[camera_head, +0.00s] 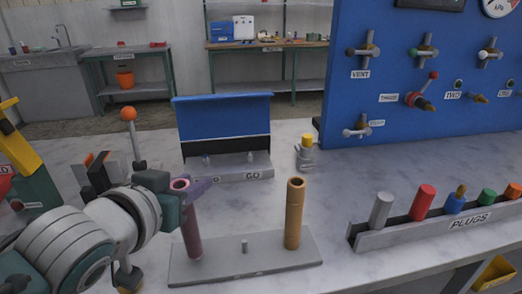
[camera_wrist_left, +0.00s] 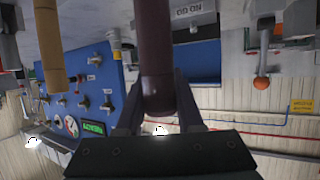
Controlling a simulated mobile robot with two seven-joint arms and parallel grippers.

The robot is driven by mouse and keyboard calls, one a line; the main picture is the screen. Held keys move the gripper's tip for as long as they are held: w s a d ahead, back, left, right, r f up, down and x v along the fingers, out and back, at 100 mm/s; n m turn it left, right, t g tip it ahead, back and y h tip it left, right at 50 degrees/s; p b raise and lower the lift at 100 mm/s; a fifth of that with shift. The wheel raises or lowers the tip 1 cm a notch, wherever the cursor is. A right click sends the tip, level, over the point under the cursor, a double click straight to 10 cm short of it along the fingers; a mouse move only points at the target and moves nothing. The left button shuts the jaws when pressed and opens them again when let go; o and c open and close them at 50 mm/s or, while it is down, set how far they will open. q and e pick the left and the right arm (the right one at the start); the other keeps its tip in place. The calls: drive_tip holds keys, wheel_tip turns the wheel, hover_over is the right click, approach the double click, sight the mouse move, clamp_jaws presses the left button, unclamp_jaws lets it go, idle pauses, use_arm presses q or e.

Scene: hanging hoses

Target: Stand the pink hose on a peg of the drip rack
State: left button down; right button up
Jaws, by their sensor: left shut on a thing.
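The pink hose (camera_head: 192,228), a dark pink tube with an open top, stands upright at the left end of the drip rack (camera_head: 215,268). My left gripper (camera_head: 184,187) is shut on it near its top. The hose's lower end meets the rack plate in the picture; I cannot tell whether it is around a peg there. In the left wrist view the hose (camera_wrist_left: 156,55) runs between the two fingers. A tan hose (camera_head: 294,215) stands at the rack's right end. My right gripper is out of view.
A grey holder (camera_head: 430,232) with several coloured plugs stands to the right. A GO/NO GO gauge stand (camera_head: 228,165) is behind the rack, with a small yellow-topped item (camera_head: 306,150) beside it. A blue valve panel (camera_head: 420,90) rises at the back right.

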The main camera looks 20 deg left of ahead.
use_arm(q)
drive_tip(key=shift+f+b, duration=0.6)
drive_tip(key=shift+f, duration=0.2)
drive_tip(key=shift+c, duration=2.3)
unclamp_jaws()
drive_tip(key=shift+s, duration=0.1)
drive_tip(key=p+v, duration=0.1)
drive_tip(key=v, duration=0.8)
drive_tip(key=shift+s+r+p, duration=0.2)
drive_tip(key=shift+s+p, duration=0.1)
drive_tip(key=shift+s, duration=0.05)
drive_tip(key=shift+d, duration=0.1)
